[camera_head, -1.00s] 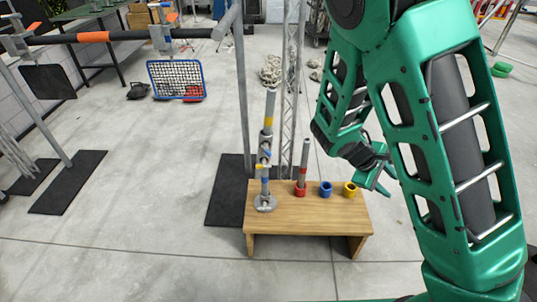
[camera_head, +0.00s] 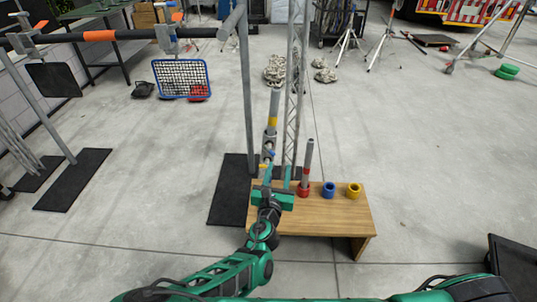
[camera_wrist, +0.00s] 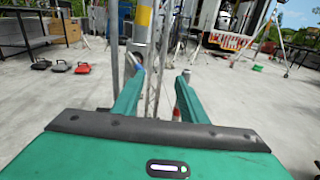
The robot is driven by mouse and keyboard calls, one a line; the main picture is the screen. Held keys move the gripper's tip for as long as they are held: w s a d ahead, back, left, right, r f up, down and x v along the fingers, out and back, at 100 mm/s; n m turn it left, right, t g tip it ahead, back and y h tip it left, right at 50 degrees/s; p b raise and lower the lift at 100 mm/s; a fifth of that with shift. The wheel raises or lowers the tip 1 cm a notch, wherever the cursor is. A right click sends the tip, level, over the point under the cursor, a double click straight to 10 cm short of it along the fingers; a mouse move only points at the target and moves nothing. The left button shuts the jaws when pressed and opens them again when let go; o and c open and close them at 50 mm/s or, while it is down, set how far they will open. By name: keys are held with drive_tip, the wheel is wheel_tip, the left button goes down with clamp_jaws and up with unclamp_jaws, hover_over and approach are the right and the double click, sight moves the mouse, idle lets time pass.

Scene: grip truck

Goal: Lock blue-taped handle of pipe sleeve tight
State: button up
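A grey upright pipe (camera_head: 274,105) with a yellow tape band stands at the left end of a wooden bench. Lower on it is a sleeve with small handles; blue tape (camera_head: 270,152) shows on it. My gripper (camera_head: 278,174) is low in front of this pipe, its fingers pointing toward it and hiding the pipe's lower part and base. In the wrist view the fingers (camera_wrist: 162,76) are apart, with nothing held between them. The pipe (camera_wrist: 141,42) stands beyond the left fingertip, which overlaps it. I cannot tell whether they touch.
A grey post (camera_head: 247,100) and a lattice truss (camera_head: 292,90) rise behind.

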sight(269, 148)
drive_tip(key=a+n+y, duration=0.2)
drive_tip(key=a+n, duration=0.1)
drive_tip(key=a, duration=0.1)
drive_tip(key=w, duration=0.9)
drive_tip(key=shift+w+d+f+t, duration=0.15)
drive_tip(key=shift+w+f+t, duration=0.15)
drive_tip(key=shift+w+f, duration=0.05)
